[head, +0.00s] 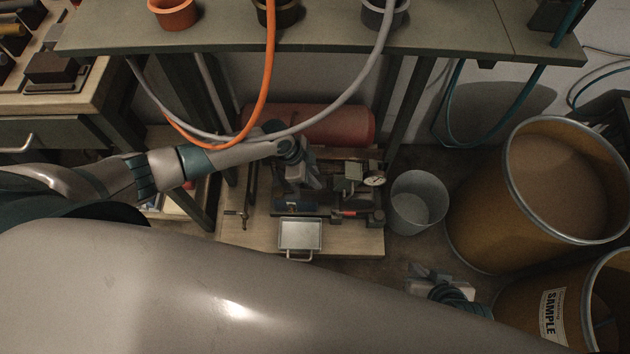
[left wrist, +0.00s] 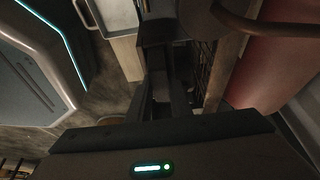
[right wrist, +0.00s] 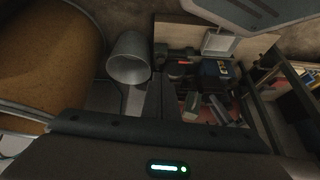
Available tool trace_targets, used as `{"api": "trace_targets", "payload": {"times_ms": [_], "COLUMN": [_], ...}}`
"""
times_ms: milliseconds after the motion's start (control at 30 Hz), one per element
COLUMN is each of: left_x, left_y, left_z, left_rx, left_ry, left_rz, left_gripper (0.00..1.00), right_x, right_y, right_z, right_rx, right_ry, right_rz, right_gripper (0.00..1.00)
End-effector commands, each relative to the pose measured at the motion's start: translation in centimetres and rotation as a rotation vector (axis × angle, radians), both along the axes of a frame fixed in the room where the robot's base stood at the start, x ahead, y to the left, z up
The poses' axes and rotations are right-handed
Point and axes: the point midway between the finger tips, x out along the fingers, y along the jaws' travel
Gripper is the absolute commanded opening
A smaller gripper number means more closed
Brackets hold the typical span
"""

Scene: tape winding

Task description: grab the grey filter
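No thing is plainly marked as the grey filter. I cannot tell whether this is the filter. My left gripper (head: 308,180) points down over the small machine (head: 325,198) on the low bench, well below the shelf. In the left wrist view its dark fingers (left wrist: 162,95) stand close together; any grip is unclear. My right gripper (head: 425,270) is low, near the grey bucket (head: 420,203). Its fingers (right wrist: 160,98) are dark and hard to part.
An orange cup (head: 174,13) and a dark cup (head: 279,12) share the shelf (head: 225,40). An orange hose (head: 265,90) hangs near my left arm. A red cylinder (head: 340,123) lies behind the machine. A metal tray (head: 300,235) sits in front. Large brown drums (head: 480,225) crowd the right.

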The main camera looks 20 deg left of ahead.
Motion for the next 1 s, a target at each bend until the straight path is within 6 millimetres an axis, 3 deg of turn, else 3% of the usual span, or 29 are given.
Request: {"api": "trace_targets", "payload": {"times_ms": [467, 1000], "left_x": [0.0, 0.0], "left_y": [0.0, 0.0], "left_z": [0.8, 8.7], "left_rx": [0.000, 0.000], "left_ry": [0.000, -0.002], "left_rz": [-0.001, -0.001], "left_gripper": [0.00, 0.00], "right_x": [-0.1, -1.3], "right_y": [0.0, -2.3], "right_z": [0.2, -0.2], "right_rx": [-0.002, -0.067], "right_ry": [0.005, 0.105], "right_rz": [0.000, -0.020], "right_gripper": [0.00, 0.00]}}
